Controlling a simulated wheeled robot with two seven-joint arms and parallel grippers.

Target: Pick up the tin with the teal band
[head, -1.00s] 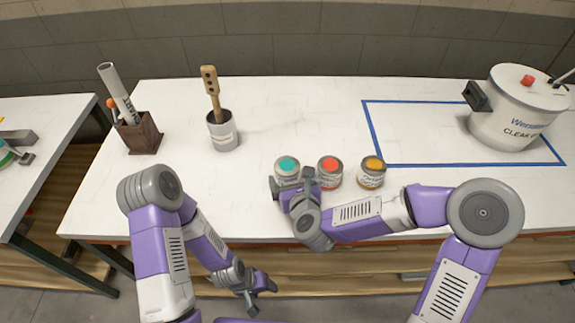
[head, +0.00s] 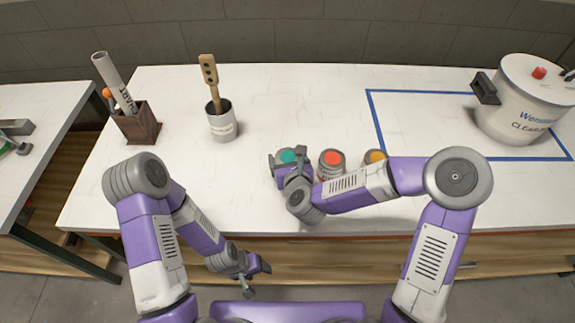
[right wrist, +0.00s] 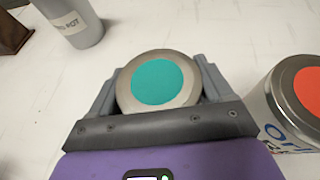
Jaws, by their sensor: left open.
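The tin with a teal disc on its lid (head: 287,156) stands upright on the white bench, leftmost of a row of three; its side is mostly hidden by my right gripper. In the right wrist view the teal-lidded tin (right wrist: 158,82) sits between the two fingers of my right gripper (right wrist: 158,85), one finger close on each side. I cannot tell whether they press on it. In the head view my right gripper (head: 289,160) is at the tin's near side. My left gripper (head: 256,277) is open and empty, low in front of the bench.
A red-lidded tin (head: 332,162) stands just right of the teal one, and also shows in the right wrist view (right wrist: 285,105). An orange-lidded tin (head: 374,156) is partly behind my right arm. A grey pot (head: 222,124) and a brown holder (head: 138,126) stand left; a large pot (head: 515,110) stands right.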

